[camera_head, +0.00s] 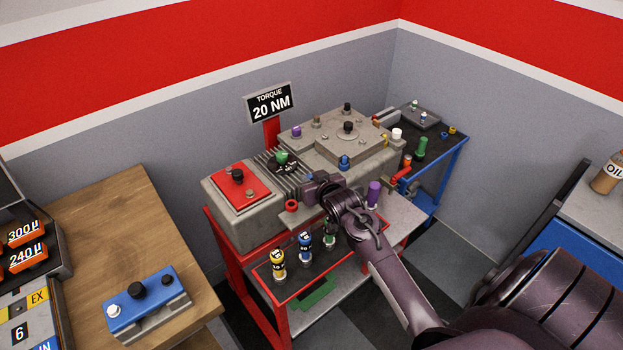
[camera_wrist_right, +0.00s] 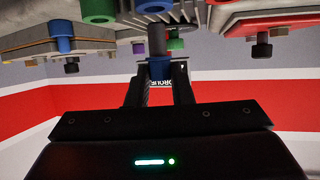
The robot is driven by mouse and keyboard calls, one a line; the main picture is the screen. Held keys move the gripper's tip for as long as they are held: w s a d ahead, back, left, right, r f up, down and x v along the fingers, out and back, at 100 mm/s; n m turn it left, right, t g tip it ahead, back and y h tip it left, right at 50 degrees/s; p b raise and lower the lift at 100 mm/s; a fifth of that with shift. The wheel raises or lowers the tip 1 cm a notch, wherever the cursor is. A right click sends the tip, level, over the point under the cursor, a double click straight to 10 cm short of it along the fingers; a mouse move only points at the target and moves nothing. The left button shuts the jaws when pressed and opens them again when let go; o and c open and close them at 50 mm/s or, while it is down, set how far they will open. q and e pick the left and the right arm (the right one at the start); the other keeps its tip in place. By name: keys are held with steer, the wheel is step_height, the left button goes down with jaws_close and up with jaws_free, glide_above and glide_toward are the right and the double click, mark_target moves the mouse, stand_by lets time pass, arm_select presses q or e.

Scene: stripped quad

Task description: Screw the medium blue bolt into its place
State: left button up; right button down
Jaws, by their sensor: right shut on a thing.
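My right gripper (camera_head: 310,188) is at the front edge of the grey engine block, beside a red collar (camera_head: 291,205). In the right wrist view, where the scene appears upside down, the right gripper (camera_wrist_right: 158,85) is shut on a blue-ended bolt (camera_wrist_right: 158,70). A dark grey cylinder (camera_wrist_right: 156,42) extends from this blue part, away from the gripper, in line with a blue collar (camera_wrist_right: 153,7). I cannot tell whether the two touch. My left gripper is out of view.
The engine block (camera_head: 250,220) carries another blue bolt (camera_head: 344,161), a purple one (camera_head: 297,131) and a green one (camera_head: 282,157). Yellow (camera_head: 279,262), blue (camera_head: 304,246) and green tools stand on the front shelf. A wooden table (camera_head: 85,240) is at left.

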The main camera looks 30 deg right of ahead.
stand_by(0.4)
steer(key=shift+f+b, duration=1.1)
steer(key=shift+f, duration=1.05)
steer(key=c, duration=1.2)
jaws_free()
steer(key=shift+s, duration=0.15)
steer(key=b+v, duration=0.1)
steer(key=v, duration=0.6)
steer(key=shift+s+r, duration=0.15)
steer(key=shift+s, duration=0.1)
